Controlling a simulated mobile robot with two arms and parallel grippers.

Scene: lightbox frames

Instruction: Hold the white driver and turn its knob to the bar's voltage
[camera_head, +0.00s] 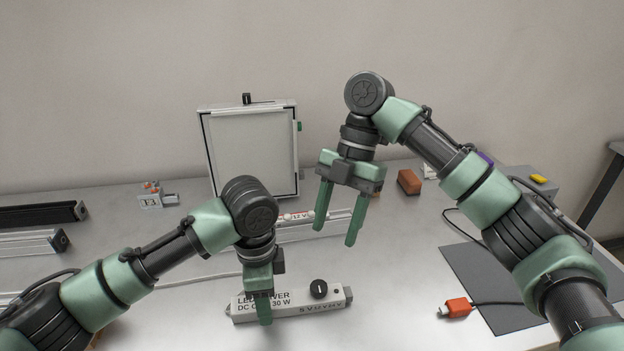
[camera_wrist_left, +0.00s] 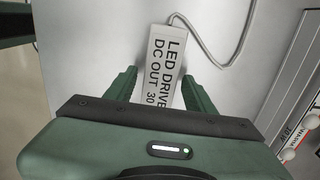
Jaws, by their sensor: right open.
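The white driver (camera_head: 283,303) lies on the table at the front middle, with a black knob (camera_head: 319,289) near its right end. Its lettering reads LED DRIVER, DC OUT, 30 W. My left gripper (camera_head: 262,305) points down at the driver's left part; in the left wrist view its fingers (camera_wrist_left: 160,88) straddle the driver (camera_wrist_left: 167,55). Whether both fingers press on it I cannot tell. My right gripper (camera_head: 337,229) is open and empty, above and behind the knob. The bar (camera_head: 330,223) lies behind, its label (camera_head: 297,217) reading 12 V, partly hidden by my grippers.
A framed white panel (camera_head: 250,150) stands at the back. A brown block (camera_head: 409,181) sits back right. An orange connector (camera_head: 458,307) with a cable lies by a dark mat (camera_head: 480,270). Dark and pale bars (camera_head: 35,214) lie far left.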

